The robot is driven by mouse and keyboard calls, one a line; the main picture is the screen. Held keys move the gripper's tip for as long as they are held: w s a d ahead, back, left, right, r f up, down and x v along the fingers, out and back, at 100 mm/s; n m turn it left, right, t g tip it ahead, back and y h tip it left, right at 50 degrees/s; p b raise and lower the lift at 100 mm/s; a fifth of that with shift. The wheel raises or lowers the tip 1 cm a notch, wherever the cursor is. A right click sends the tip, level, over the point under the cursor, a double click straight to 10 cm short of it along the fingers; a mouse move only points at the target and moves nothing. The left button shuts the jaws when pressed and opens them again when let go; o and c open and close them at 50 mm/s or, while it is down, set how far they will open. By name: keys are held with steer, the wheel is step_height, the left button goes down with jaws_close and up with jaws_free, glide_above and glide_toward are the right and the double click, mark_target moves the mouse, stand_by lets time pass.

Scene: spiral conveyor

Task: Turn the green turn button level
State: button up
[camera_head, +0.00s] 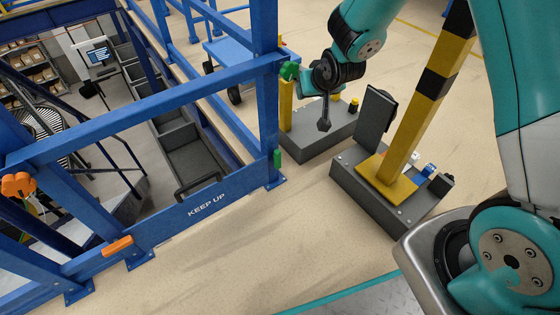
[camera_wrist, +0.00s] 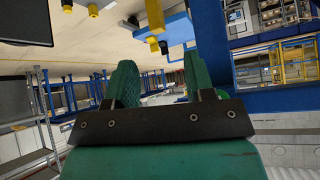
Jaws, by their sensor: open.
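The green turn button (camera_head: 278,158) is a small bar low on the blue post at the right end of the guard frame. It stands upright. A second green piece (camera_head: 289,71) shows at the post's upper joint, beside my wrist; I cannot tell its exact shape. My arm reaches down from the upper right, and its wrist is next to the post, above the upright bar. In the wrist view my gripper (camera_wrist: 158,72) has two green fingers standing well apart, with nothing between them. I do not make out the turn button in that view.
The blue frame (camera_head: 165,98) has an orange knob (camera_head: 18,184) and a nearly level orange bar (camera_head: 118,245) at left. Dark pedestals, one with a yellow-black post (camera_head: 440,80), stand right of the post. Bare floor (camera_head: 240,240) lies in front.

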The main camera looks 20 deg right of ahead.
steer(key=w+d+f+t, duration=0.1)
steer(key=w+f+t, duration=0.15)
steer(key=f, duration=0.75)
steer(key=w+d+f+t, duration=0.1)
steer(key=w+f+t, duration=0.15)
steer(key=f, duration=0.85)
steer(key=s+a+f+n+t+y, duration=0.3)
steer(key=s+f+n+t+y, duration=0.15)
steer(key=s+f, duration=0.85)
steer(key=b, duration=1.5)
glide_toward(279, 159)
steer(key=shift+g+y, duration=0.25)
steer(key=shift+y, duration=0.3)
steer(key=b+x, duration=0.1)
steer(key=x, duration=0.1)
steer(key=b+x, duration=0.2)
steer(key=x, duration=0.1)
steer(key=b+x, duration=0.2)
steer(key=x, duration=0.1)
steer(key=shift+w+d+f, duration=0.1)
steer(key=shift+d+f, duration=0.3)
steer(key=shift+w+a+r+b, duration=0.2)
steer(key=shift+w+r+b, duration=0.15)
steer(key=shift+w+b, duration=0.35)
jaws_close()
